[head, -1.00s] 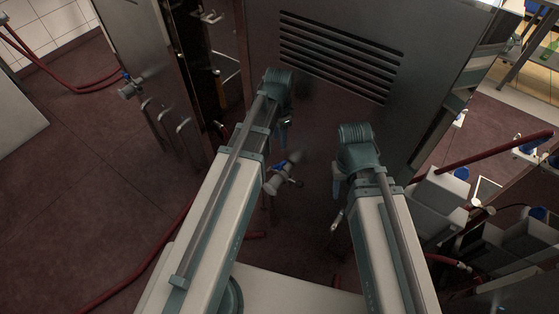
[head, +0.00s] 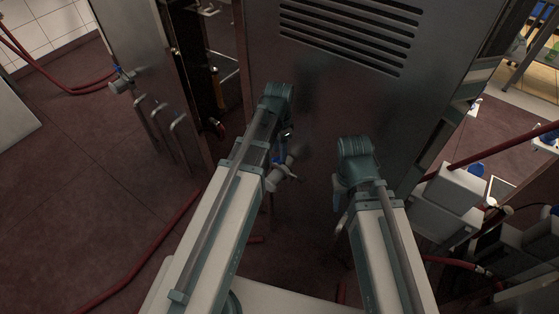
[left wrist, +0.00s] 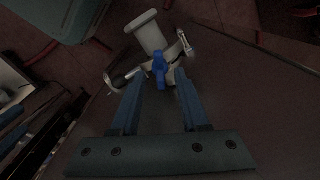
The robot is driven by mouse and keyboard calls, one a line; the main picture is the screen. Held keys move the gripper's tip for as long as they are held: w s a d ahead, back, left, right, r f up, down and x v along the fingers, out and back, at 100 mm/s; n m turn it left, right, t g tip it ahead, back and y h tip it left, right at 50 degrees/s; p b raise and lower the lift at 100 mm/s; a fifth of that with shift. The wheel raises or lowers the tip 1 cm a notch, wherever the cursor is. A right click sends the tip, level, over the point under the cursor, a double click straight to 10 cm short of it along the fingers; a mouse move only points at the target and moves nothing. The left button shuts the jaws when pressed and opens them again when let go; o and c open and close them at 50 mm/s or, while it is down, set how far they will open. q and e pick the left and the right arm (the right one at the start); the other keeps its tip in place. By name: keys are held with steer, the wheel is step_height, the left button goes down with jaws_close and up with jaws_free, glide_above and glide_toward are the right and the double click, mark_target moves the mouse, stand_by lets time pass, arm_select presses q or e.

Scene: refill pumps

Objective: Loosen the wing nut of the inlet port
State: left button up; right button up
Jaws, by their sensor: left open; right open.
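The inlet port is a pale metal pipe stub with a clamp (head: 278,180), seen beside my left forearm in the head view. It also shows in the left wrist view (left wrist: 150,34). Its blue wing nut (left wrist: 160,68) sits on the clamp, just beyond and roughly between my left fingertips. In the head view the wing nut (head: 279,162) is small and partly hidden. My left gripper (left wrist: 160,76) is open and empty; contact with the nut cannot be told. My right gripper (head: 341,215) is open, apart to the right, its fingers mostly hidden by its wrist.
A steel cabinet with vent slots (head: 345,38) stands directly ahead. Bar handles (head: 163,125) and a valve on a red hose are at left. Red hoses (head: 145,265) lie on the dark floor. White boxes (head: 450,190) crowd the right. The left floor is mostly clear.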

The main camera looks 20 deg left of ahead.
arm_select(q)
step_height(320, 180, down, 2)
steer(key=shift+b, duration=0.55)
steer(key=shift+c, duration=0.3)
jaws_close()
